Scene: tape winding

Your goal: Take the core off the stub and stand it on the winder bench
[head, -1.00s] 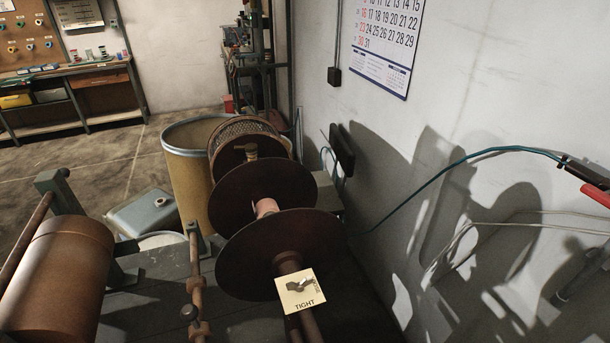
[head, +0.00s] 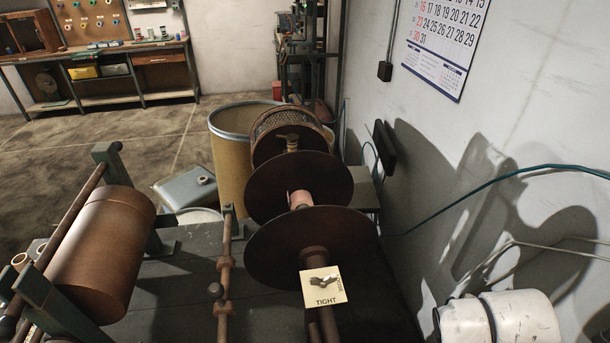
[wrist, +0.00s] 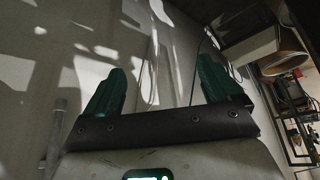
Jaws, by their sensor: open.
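My gripper (wrist: 160,72) shows only in the wrist view. Its two green fingers are spread wide with nothing between them, and they face a pale wall. In the head view a short pinkish core (head: 299,199) sits on the shaft between two dark round discs, the nearer one (head: 310,240) partly covering it. I cannot tell whether this is the task's core. The grey winder bench (head: 180,265) lies below, with a large brown roll (head: 103,250) at its left. Small pale rings (head: 20,260) show at the far left, partly hidden by the roll's frame.
A card marked TIGHT (head: 323,286) is on the shaft. A rusty rod (head: 225,265) runs along the bench between roll and discs. A tan drum (head: 232,165) stands behind. The wall with its calendar (head: 440,45) closes the right side. Open floor lies at the back left.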

